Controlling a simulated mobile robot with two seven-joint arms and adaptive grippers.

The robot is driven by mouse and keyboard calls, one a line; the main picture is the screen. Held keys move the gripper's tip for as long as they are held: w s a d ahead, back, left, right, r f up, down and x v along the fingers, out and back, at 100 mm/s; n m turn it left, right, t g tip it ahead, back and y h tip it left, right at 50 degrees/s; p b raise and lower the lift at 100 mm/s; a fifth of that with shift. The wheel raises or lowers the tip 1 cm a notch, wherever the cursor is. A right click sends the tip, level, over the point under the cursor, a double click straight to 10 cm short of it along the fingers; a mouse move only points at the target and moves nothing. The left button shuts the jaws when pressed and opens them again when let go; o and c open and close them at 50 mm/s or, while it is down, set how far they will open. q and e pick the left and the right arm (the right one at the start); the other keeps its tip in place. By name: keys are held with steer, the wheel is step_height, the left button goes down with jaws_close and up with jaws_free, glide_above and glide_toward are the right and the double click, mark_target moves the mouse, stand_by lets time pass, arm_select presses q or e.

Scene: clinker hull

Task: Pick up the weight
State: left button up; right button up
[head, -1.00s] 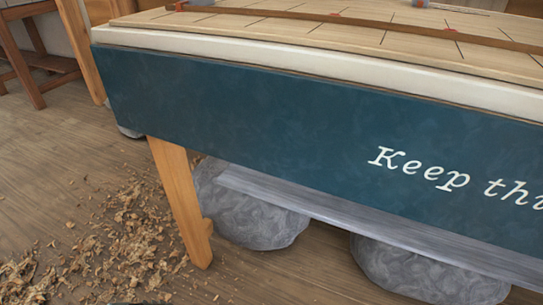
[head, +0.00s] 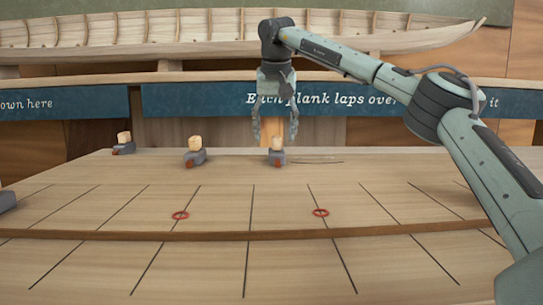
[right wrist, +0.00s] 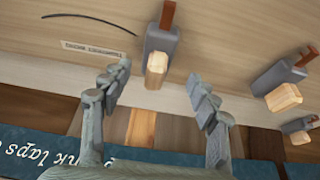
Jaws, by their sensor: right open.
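A weight (head: 277,158), a grey block with a pale wooden knob and a reddish-brown strap, stands on the planked tabletop (head: 220,260) near its far edge. It also shows in the right wrist view (right wrist: 160,44). My right gripper (head: 275,133) hangs open and empty, fingers down, just above and around the knob's place in the picture. In the right wrist view the open fingers (right wrist: 156,98) lie either side of the line to the knob, apart from it. Two similar weights stand to the left, one nearer (head: 196,158) and one farther (head: 123,149).
A small label (right wrist: 92,49) and a thin dark curved line lie beside the weight. A blue lettered panel (head: 200,101) and a ribbed hull (head: 180,30) stand behind.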

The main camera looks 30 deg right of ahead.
mark_target(277, 137)
steer(key=x, duration=0.5)
steer(key=shift+s+d, duration=0.2)
jaws_close()
arm_select(q)
steer(key=shift+v, duration=0.8)
steer(key=shift+a, duration=0.1)
arm_select(e)
steer(key=shift+r, duration=0.15)
